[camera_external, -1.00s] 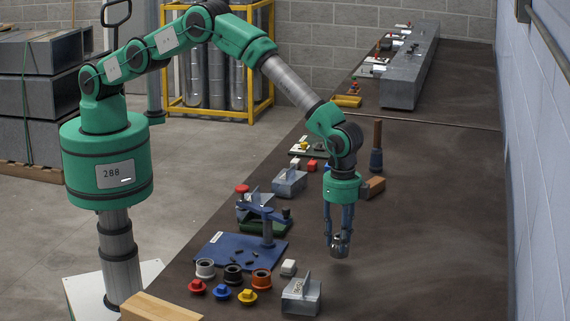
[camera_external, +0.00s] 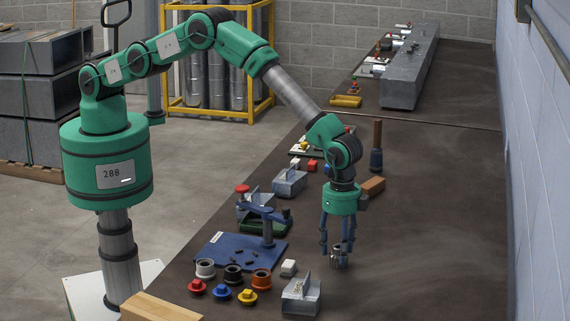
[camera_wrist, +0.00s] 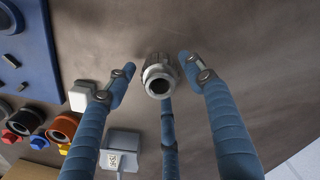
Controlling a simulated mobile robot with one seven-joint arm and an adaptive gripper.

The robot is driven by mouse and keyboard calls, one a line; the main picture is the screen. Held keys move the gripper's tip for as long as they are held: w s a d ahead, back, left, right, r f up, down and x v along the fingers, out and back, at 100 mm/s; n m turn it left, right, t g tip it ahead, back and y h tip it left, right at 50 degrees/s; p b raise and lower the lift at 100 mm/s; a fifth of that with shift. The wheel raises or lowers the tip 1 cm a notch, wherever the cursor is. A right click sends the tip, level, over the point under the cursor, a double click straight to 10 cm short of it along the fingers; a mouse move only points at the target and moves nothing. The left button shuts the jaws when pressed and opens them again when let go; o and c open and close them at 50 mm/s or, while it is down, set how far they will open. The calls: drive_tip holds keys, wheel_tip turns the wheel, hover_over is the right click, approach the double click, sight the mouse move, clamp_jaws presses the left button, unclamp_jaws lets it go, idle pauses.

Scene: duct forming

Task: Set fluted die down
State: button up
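The fluted die (camera_external: 339,258) is a small grey metal ring-like piece with ridged sides. It stands on the dark bench top below my gripper (camera_external: 337,248). In the wrist view the die (camera_wrist: 158,76) shows its round dark bore, tipped toward the camera by the viewing angle. The blue fingers of my gripper (camera_wrist: 155,72) are spread around it, with visible gaps to the left and right fingertips. The third finger comes up from below in the picture, close to the die; whether it touches cannot be told. My gripper is open.
Left of the die are a small white block (camera_external: 288,267), a grey metal block with an upright plate (camera_external: 301,295), the blue press base (camera_external: 222,251) and several coloured rings and knobs. A wooden block (camera_external: 373,186) and a dark-handled tool (camera_external: 376,158) stand behind. The bench to the right is clear.

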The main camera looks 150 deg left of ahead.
wheel_tip(320, 180, up, 12)
idle(1.0)
drive_tip(key=shift+r, duration=0.1)
idle(0.4)
